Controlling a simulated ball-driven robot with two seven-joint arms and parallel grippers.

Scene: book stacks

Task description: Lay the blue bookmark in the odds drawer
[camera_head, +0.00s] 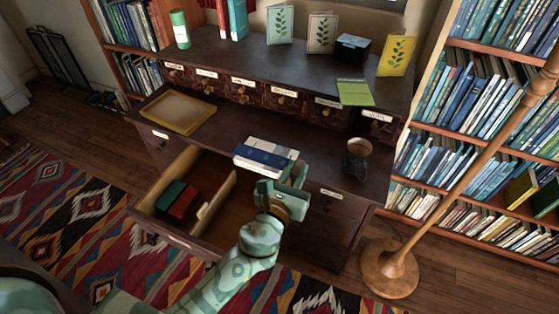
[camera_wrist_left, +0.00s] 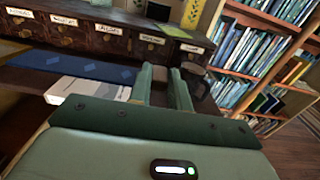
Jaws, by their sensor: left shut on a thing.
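My left gripper (camera_head: 287,178) is shut at the right end of the blue bookmark (camera_head: 262,157), a flat strip over a white book (camera_head: 275,146) on the desk's front edge. In the left wrist view the bookmark (camera_wrist_left: 75,66) shows pale diamonds and reaches the left finger of the gripper (camera_wrist_left: 160,75); the grip itself is partly hidden. I cannot tell whether the strip touches the book. An open drawer (camera_head: 203,210) below and left of the gripper holds a green and a dark red thing (camera_head: 183,203). Its label is unreadable. My right gripper is not in view.
The desk (camera_head: 215,133) bears a yellowish tray (camera_head: 178,111) at left and a dark cup (camera_head: 356,158) right of the gripper. Small labelled drawers (camera_head: 240,88) line its back. A wooden lamp stand (camera_head: 398,268) and bookshelves (camera_head: 465,120) stand at right.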

